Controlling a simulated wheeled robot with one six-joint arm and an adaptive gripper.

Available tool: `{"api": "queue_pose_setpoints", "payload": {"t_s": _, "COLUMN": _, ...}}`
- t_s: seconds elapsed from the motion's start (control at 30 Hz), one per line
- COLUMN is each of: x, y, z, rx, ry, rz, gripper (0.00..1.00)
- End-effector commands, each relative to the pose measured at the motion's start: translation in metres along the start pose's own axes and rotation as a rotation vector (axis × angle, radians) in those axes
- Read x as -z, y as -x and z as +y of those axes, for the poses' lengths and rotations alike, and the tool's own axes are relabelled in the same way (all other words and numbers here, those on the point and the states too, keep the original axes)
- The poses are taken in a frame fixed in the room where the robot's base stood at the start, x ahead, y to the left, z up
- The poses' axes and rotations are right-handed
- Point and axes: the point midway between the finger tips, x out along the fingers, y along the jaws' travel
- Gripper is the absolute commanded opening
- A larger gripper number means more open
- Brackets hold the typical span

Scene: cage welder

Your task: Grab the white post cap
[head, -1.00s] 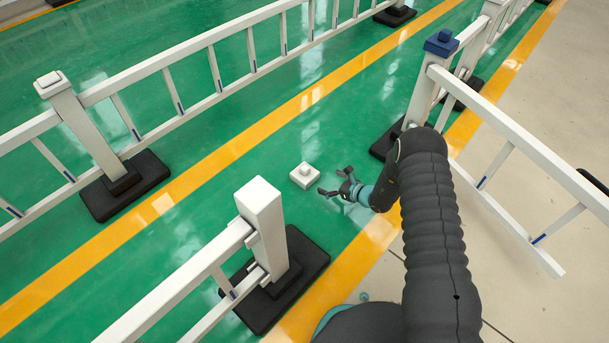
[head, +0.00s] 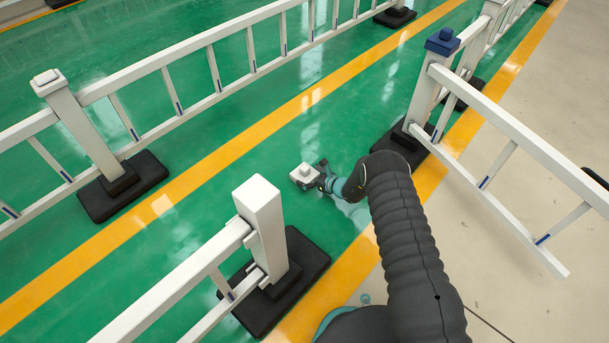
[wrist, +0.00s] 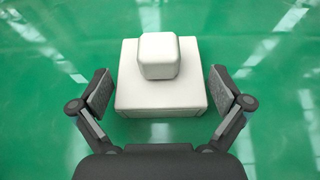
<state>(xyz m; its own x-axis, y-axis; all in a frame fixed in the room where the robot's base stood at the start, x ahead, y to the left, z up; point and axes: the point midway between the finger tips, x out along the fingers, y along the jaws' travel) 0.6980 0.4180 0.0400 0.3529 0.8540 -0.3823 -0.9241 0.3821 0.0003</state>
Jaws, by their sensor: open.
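The white post cap (head: 304,174) lies on the green floor, a square block with a smaller raised block on top. In the wrist view the cap (wrist: 160,95) sits upright in the middle, with its near part between my two fingers. My gripper (wrist: 160,92) is open, one finger on each side of the cap, with a visible gap to each side. In the head view my gripper (head: 322,176) is right beside the cap, low over the floor, and its fingers are partly hard to make out.
A white fence post (head: 262,225) without a cap stands on a black base in front. A post with a blue cap (head: 441,42) and a tilted rail (head: 520,150) are to the right. Another white fence (head: 215,95) runs behind. The floor around the cap is clear.

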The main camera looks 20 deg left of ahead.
Motion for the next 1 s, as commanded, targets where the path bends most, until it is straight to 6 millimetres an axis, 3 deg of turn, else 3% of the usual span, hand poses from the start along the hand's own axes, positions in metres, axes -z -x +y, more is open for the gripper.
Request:
{"api": "queue_pose_setpoints", "payload": {"t_s": 0.2, "x": 0.001, "y": -0.021, "z": 0.0, "rx": 0.0, "ry": 0.001, "rz": 0.0, "gripper": 1.0}}
{"api": "queue_pose_setpoints", "payload": {"t_s": 0.47, "x": 0.0, "y": -0.023, "z": 0.0, "rx": 0.001, "ry": 0.0, "rz": 0.001, "gripper": 1.0}}
{"api": "queue_pose_setpoints", "payload": {"t_s": 0.63, "x": 0.001, "y": -0.022, "z": 0.0, "rx": 0.0, "ry": 0.0, "rz": 0.001, "gripper": 0.57}}
{"api": "queue_pose_setpoints", "payload": {"t_s": 1.0, "x": -0.002, "y": -0.022, "z": 0.0, "rx": 0.0, "ry": 0.0, "rz": 0.001, "gripper": 0.57}}
